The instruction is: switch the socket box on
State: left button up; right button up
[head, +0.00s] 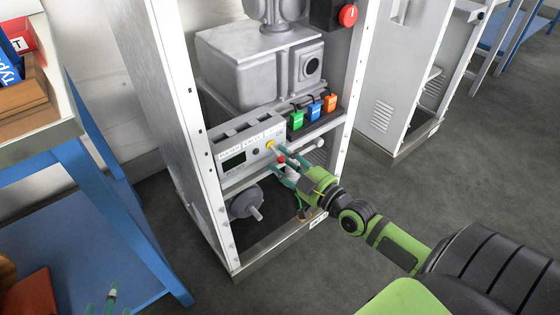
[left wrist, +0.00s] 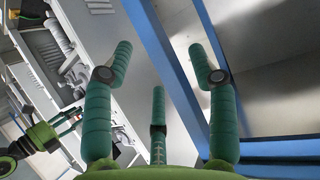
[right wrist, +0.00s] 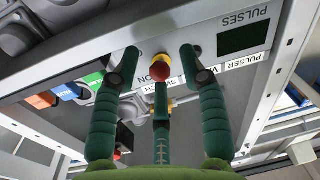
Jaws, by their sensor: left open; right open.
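The grey-white control box (head: 238,157) sits low in the left dispenser frame. It has a dark display (head: 233,162) and a row of labels. In the right wrist view the box front (right wrist: 205,32) appears upside down, with a red button on a yellow collar (right wrist: 160,67) near an "ON" label. My right gripper (head: 279,166) is open at the box front. Its fingers spread around the red button, with the third finger below it; contact cannot be told. My left gripper (head: 108,302) is at the lower left, partly cut off. In its wrist view (left wrist: 160,58) it is open and empty.
Green (head: 296,119), blue (head: 314,110) and orange (head: 330,103) plugs stand right of the box. A grey motor (head: 245,203) lies below it. The frame's posts (head: 181,115) flank the opening. A blue table (head: 95,195) stands at left, near my left gripper.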

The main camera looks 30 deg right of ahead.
jog(key=shift+w+a, duration=0.1)
jog(key=shift+w, duration=0.6)
grip_shut()
pick_arm(q)
jog(key=shift+w+d+r+t, duration=0.3)
jog(key=shift+r+t, duration=0.2)
jog(key=shift+r, duration=0.15)
pick_arm(e)
jog(key=shift+s+f, duration=0.1)
